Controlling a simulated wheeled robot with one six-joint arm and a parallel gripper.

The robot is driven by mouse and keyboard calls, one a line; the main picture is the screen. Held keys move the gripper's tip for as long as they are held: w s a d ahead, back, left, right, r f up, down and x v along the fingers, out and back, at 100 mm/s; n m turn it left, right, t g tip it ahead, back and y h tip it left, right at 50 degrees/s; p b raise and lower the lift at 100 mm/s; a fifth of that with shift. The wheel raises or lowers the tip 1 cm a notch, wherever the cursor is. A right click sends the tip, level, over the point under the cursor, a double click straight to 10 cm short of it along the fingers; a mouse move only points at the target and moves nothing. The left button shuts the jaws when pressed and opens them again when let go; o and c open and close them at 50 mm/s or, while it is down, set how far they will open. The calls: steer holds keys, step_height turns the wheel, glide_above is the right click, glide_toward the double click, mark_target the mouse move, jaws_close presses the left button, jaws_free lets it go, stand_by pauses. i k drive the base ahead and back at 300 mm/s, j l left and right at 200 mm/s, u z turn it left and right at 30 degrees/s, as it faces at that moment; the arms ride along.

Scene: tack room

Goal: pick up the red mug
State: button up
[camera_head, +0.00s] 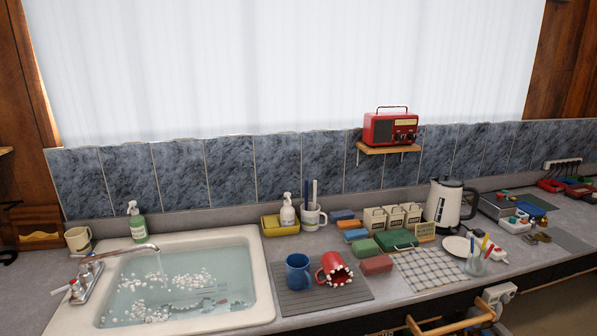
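The red mug (327,275) is on a grey ribbed mat (322,299) to the right of the sink. It looks tipped over, with its dark mouth facing the front right and white, tooth-like bits around the rim. Its handle seems to be on the left side, close to the blue mug (298,272). The blue mug stands upright on the same mat, just left of the red one. My gripper is not in view.
A water-filled sink (262,285) with foam lies left of the mat. Sponges, including a red one (376,265), sit right of and behind the red mug. A checked cloth (428,268), a kettle (446,204) and a glass with brushes (476,264) are further right.

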mark_target(337, 271)
steer(key=i+u, duration=0.35)
steer(key=i, duration=0.95)
